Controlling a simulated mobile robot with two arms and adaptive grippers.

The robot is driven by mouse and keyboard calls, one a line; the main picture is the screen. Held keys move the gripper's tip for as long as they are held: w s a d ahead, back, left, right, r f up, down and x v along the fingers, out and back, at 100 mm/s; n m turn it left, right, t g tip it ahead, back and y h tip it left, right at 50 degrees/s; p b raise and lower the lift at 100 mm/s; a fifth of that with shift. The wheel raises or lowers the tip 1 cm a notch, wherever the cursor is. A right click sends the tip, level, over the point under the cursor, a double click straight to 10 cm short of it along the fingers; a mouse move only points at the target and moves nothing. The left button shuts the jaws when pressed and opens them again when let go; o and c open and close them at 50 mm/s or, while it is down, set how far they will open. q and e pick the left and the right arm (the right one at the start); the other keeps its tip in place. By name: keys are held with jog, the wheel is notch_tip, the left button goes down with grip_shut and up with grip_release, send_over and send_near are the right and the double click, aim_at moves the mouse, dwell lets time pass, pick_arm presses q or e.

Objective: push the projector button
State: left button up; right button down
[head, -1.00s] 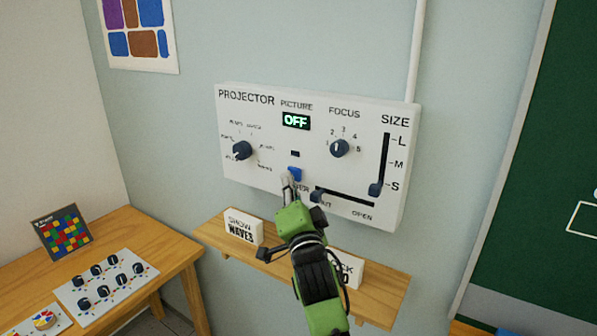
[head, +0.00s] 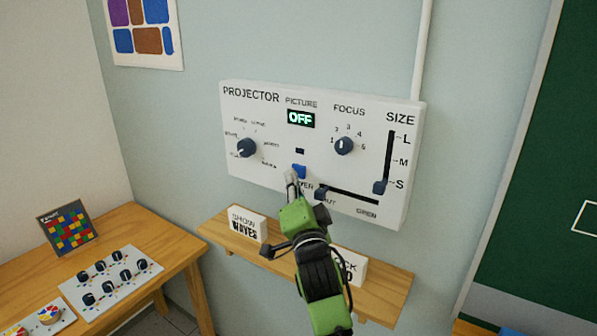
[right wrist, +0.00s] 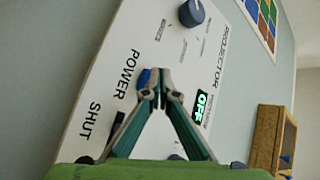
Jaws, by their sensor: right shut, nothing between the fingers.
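The white projector panel (head: 270,185) is fixed to the wall, and its picture display (head: 301,118) reads OFF. The blue projector button (head: 299,170) sits low on the panel above the partly covered POWER label. It also shows in the right wrist view (right wrist: 143,78), beside the fingertips. My right gripper (head: 291,178) is shut and empty, with its tips at the button's lower left edge. I cannot tell whether they touch it. In the right wrist view its fingers (right wrist: 161,90) meet in front of the panel. My left gripper is out of view.
The panel also carries a left knob (head: 246,148), a focus knob (head: 344,145), a size slider (head: 380,187) and a shutter slider (head: 321,193). A wooden shelf (head: 385,290) with label blocks lies below. A table (head: 140,225) with a knob board stands at left.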

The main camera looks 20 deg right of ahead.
jog(key=shift+w+d, duration=0.15)
jog(key=shift+w+d, duration=0.15)
jog(key=shift+d, duration=0.05)
dwell(0.3)
jog(key=shift+a, duration=0.1)
jog(key=shift+s+a, duration=0.15)
jog(key=shift+s, duration=0.15)
dwell(0.4)
